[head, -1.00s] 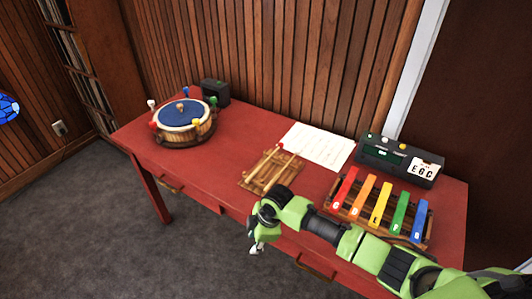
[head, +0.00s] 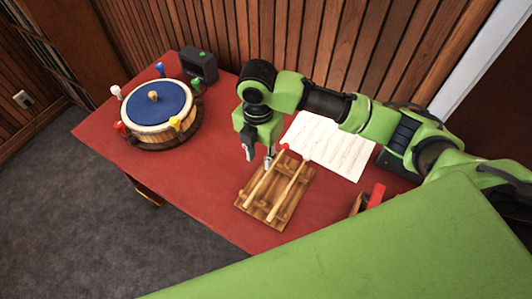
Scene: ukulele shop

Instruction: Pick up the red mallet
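The red mallet has a red head (head: 284,147) and a pale wooden handle (head: 262,182). It lies on a wooden rack (head: 277,208), left of a second mallet with a whitish head (head: 307,156). My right gripper (head: 258,159) points down at the rack's far left edge, close to the red mallet's handle below its head. Its two fingers are apart with nothing seen between them. I cannot tell whether a finger touches the handle. My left gripper is not in view.
A round blue-topped drum (head: 156,106) with coloured pegs stands left on the red table (head: 196,172). A dark box (head: 199,66) is behind it. Sheet music (head: 330,148) lies right of the rack, partly under my arm. A large green part of mine covers the lower right.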

